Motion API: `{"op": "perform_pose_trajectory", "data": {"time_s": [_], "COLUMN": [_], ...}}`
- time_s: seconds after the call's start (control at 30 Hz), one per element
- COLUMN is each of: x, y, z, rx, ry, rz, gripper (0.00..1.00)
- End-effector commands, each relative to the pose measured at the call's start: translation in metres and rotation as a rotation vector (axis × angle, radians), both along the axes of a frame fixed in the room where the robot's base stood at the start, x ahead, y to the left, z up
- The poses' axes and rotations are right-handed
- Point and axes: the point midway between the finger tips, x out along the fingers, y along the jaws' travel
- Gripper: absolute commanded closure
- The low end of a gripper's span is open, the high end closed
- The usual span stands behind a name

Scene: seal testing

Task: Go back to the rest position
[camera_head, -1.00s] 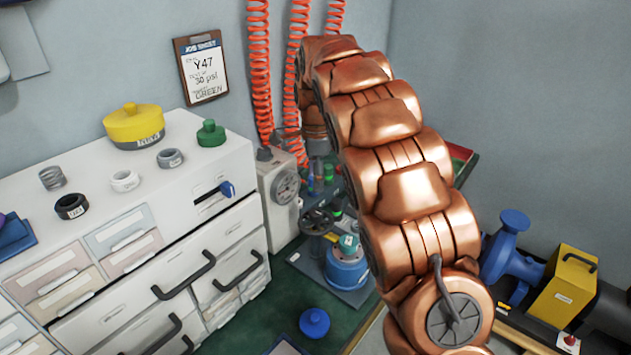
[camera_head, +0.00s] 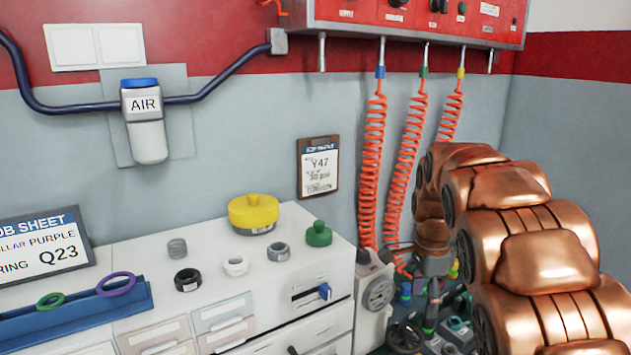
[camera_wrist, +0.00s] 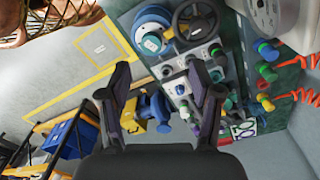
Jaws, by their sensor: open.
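My gripper (camera_wrist: 160,80) is open in the wrist view, with its two dark fingers apart and nothing between them. Beyond the fingers a grey panel with several knobs (camera_wrist: 188,78) and a dark handwheel (camera_wrist: 195,22) show on the bench. In the head view my copper arm curves down the right side. Its far end is by the coiled hoses, and the gripper's fingers there are too small to tell apart.
A white drawer cabinet (camera_head: 325,264) bears a yellow-topped pot (camera_head: 253,213), a green-topped piece (camera_head: 318,234) and several small rings. Orange coiled hoses (camera_head: 372,170) hang from a red panel (camera_head: 345,10) close to my arm. A blue tray (camera_head: 90,318) holds a purple and a green ring.

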Motion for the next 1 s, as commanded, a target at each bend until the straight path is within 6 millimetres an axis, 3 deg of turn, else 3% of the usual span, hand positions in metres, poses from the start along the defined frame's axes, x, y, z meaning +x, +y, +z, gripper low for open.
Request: {"op": "perform_pose_trajectory", "data": {"time_s": [0.1,0.4,0.73,1.0], "x": [-0.034,-0.121,-0.221,-0.302], "y": [0.003,0.014,0.028,0.040], "z": [0.021,0.048,0.061,0.059], "rx": [0.000,0.024,0.068,0.115], "ry": [0.012,0.046,0.078,0.103], "rz": [0.120,0.456,0.860,1.212], "gripper": [0.36,0.36,0.36,0.36]}}
